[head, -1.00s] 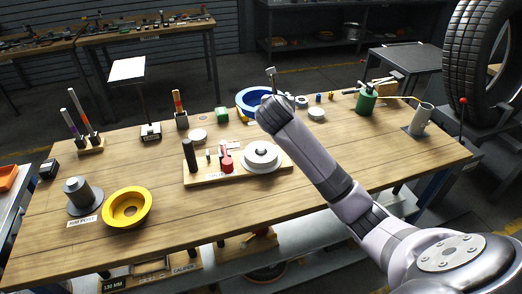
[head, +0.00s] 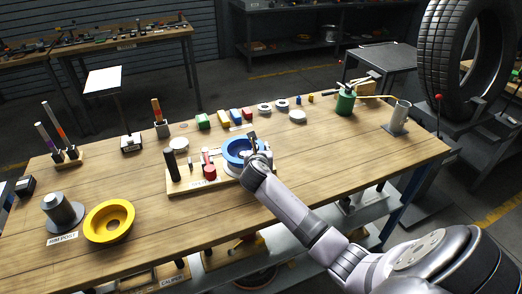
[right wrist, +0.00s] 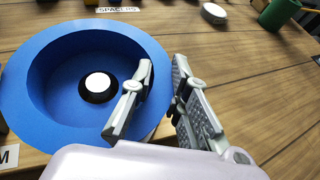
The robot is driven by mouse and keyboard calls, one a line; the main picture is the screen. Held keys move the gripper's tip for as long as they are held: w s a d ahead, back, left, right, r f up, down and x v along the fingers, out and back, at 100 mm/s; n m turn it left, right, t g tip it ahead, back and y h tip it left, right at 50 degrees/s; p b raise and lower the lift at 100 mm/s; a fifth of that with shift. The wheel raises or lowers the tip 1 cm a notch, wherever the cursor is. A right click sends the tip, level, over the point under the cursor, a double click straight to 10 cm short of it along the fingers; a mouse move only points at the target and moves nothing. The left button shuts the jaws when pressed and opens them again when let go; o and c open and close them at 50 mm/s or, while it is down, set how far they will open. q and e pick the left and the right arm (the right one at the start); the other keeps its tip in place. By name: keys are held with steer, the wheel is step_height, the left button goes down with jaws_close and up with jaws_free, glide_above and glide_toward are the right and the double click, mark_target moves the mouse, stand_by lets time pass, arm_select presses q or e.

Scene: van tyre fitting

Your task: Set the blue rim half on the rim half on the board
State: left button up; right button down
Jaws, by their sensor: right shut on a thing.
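The blue rim half (head: 233,154) is over the white rim half (head: 232,170) at the right end of the wooden board (head: 190,188). It covers most of the white one, and I cannot tell whether they touch. My right gripper (head: 254,146) is shut on the right side of the blue rim half's wall. In the right wrist view, the blue rim half (right wrist: 45,95) shows its open bowl, with one finger of the gripper (right wrist: 160,100) inside and one outside. A pale round top with a dark ring (right wrist: 98,86) shows at its centre hole. My left gripper is not in view.
On the board stand a dark cylinder (head: 171,165) and a red part (head: 209,172). A yellow rim half (head: 109,221) and a grey rim post (head: 61,212) are at the left. Small coloured blocks line the back. The table's right front is clear.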

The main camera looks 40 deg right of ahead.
steer(key=c, duration=1.5)
jaws_free()
steer(key=shift+c, duration=0.2)
steer(key=shift+r, duration=0.1)
steer(key=v, duration=1.2)
